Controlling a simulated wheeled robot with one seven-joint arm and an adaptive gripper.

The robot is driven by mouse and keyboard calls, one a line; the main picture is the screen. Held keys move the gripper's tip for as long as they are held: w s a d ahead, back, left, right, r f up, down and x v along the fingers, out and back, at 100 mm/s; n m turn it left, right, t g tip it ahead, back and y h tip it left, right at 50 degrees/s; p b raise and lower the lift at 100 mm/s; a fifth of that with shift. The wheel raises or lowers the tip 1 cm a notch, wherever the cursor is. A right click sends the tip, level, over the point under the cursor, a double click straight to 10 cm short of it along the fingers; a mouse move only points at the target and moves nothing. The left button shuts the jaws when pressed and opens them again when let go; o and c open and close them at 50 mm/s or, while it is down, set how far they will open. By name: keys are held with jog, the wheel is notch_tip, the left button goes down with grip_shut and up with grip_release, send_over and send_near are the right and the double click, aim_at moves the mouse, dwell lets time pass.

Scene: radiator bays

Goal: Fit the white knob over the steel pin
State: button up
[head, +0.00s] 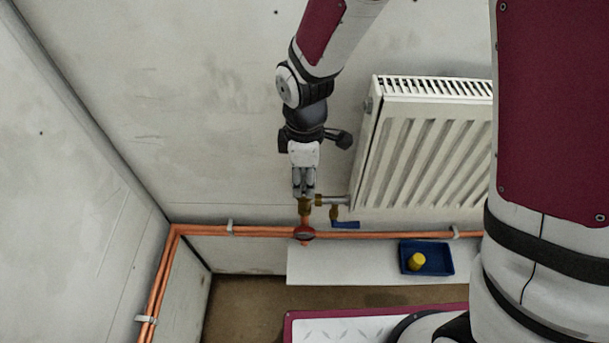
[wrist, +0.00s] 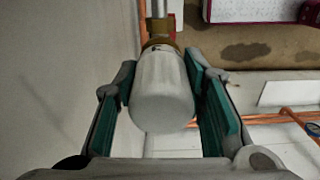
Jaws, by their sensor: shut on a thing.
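The white knob (wrist: 162,95) is between the two green-padded fingers of my gripper (wrist: 160,66) in the wrist view, its round end towards the camera. My gripper is shut on it. The knob's far end lies in line with the brass valve body (wrist: 159,42) and looks close to or against it; I cannot tell whether a gap is left. The steel pin is not visible. In the head view my gripper (head: 304,188) points down just above the brass valve (head: 305,207), beside the radiator's lower left corner. The fingers mostly hide the knob there.
The white radiator (head: 425,150) hangs right of my gripper. A blue tray (head: 440,268) with a yellow piece (head: 417,261) stands on a white shelf (head: 340,268).

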jog(key=shift+f+b, duration=0.45)
jog(key=shift+f, duration=0.45)
dwell(0.6)
jog(key=o, duration=1.8)
jog(key=shift+r, duration=0.15)
jog(key=shift+r+p, duration=2.65)
jog(key=shift+r, duration=1.6)
jog(key=shift+s, duration=0.1)
